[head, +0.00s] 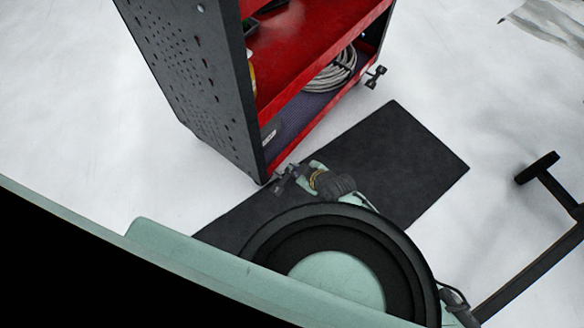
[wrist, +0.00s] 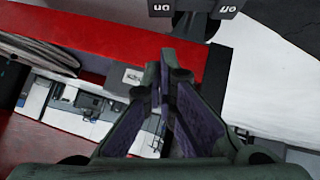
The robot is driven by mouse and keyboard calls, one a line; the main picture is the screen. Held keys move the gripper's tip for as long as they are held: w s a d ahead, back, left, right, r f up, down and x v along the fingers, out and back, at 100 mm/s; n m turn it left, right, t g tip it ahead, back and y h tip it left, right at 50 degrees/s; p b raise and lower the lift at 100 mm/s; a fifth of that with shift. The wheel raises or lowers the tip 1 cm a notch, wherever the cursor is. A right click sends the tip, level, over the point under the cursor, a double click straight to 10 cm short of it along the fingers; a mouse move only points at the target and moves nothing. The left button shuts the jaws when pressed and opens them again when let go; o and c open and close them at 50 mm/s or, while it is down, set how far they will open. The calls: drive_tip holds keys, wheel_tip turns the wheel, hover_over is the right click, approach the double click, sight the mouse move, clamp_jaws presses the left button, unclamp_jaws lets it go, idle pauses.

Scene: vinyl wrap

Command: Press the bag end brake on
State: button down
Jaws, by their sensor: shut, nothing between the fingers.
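In the wrist view, a dark grey caster brake pedal (wrist: 195,10) shows at the top edge, with pale upside-down lettering on two tabs that seems to read "ON". The rest of the caster is cut off. My gripper (wrist: 172,62) is shut and empty, its fingertips just below the pedal in the picture; I see no clear contact. In the head view, my gripper (head: 281,181) is low by the near bottom corner of the red and grey cart (head: 262,165). The brake at that corner cannot be made out there. No bag is identifiable.
The cart's perforated grey side panel (head: 195,80) rises beside my gripper. A coil of hose (head: 332,72) lies on the lower shelf, and another caster (head: 375,77) shows at the far corner. A dark mat (head: 400,165) lies on the pale floor. A black stand leg (head: 545,175) is at right.

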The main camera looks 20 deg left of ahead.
drive_tip(key=x, duration=0.6)
drive_tip(key=shift+s+b, duration=0.1)
drive_tip(key=shift+b, duration=0.25)
drive_tip(key=shift+w+d+f, duration=0.15)
drive_tip(key=shift+f, duration=0.4)
drive_tip(key=shift+w+d+f, duration=0.15)
drive_tip(key=shift+f, duration=0.4)
drive_tip(key=shift+w+f+b, duration=0.15)
drive_tip(key=shift+f+b, duration=0.2)
drive_tip(key=shift+f, duration=0.15)
drive_tip(key=shift+d, duration=0.1)
drive_tip(key=shift+w+d+f+b, duration=0.15)
drive_tip(key=shift+w+f+b, duration=0.3)
drive_tip(key=shift+b, duration=0.65)
drive_tip(key=b, duration=0.2)
drive_tip(key=w+f+b, duration=0.1)
drive_tip(key=b, duration=0.1)
drive_tip(key=shift+w+d+f, duration=0.2)
drive_tip(key=shift+f, duration=0.15)
drive_tip(key=shift+w+f+m+g+b, duration=0.2)
drive_tip(key=shift+m+g+b, duration=0.15)
drive_tip(key=shift+b, duration=0.5)
